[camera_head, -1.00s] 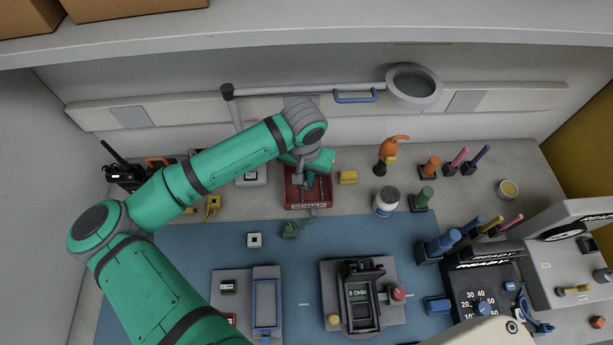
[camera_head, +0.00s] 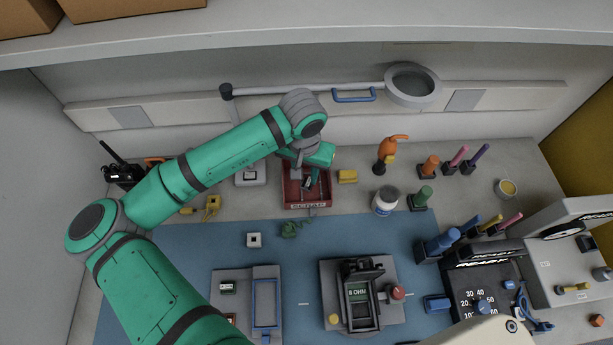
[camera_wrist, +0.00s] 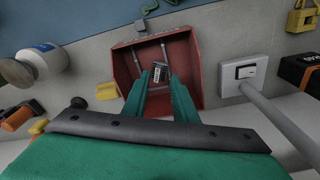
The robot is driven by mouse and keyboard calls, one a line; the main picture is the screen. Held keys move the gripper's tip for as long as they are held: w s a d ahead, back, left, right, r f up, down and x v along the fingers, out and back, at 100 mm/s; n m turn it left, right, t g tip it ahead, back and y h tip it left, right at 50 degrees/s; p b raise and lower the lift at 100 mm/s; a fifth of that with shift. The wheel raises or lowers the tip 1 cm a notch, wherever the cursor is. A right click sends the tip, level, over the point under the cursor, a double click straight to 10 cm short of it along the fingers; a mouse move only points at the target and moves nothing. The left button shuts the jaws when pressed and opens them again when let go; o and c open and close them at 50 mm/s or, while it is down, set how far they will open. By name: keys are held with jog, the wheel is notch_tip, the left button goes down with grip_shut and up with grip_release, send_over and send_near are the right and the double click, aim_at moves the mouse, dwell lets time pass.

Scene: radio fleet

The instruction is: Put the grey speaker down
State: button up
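The small grey speaker, dark with a pale striped face, lies tilted inside the red scrap tray (camera_head: 304,206); it shows in the wrist view (camera_wrist: 159,72) and partly in the head view (camera_head: 308,182). My gripper (camera_wrist: 159,80) is above the tray, pointing down into it. Its two green fingers stand apart, one on either side of the speaker, with a narrow gap showing at each side. The wrist view shows the tray's red wall (camera_wrist: 197,75) around the fingertips. In the head view my gripper (camera_head: 312,172) partly covers the tray.
Two grey rods lie in the tray. A yellow block (camera_head: 347,176) and white bottle (camera_head: 386,201) stand to its right. A white switch box (camera_head: 251,175) and yellow padlock (camera_head: 212,207) are to its left. A green part (camera_head: 291,229) lies in front, on the blue mat (camera_head: 190,245).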

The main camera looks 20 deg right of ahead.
aim_at(305, 188)
notch_tip(305, 188, up, 10)
jog(key=shift+s+a, duration=0.25)
jog(key=shift+s, duration=0.1)
jog(key=shift+f, duration=0.15)
jog(key=f, duration=1.2)
jog(key=shift+w+d+f, duration=0.2)
jog(key=shift+w+d, duration=0.1)
jog(key=shift+w, duration=0.1)
jog(key=shift+r, duration=0.25)
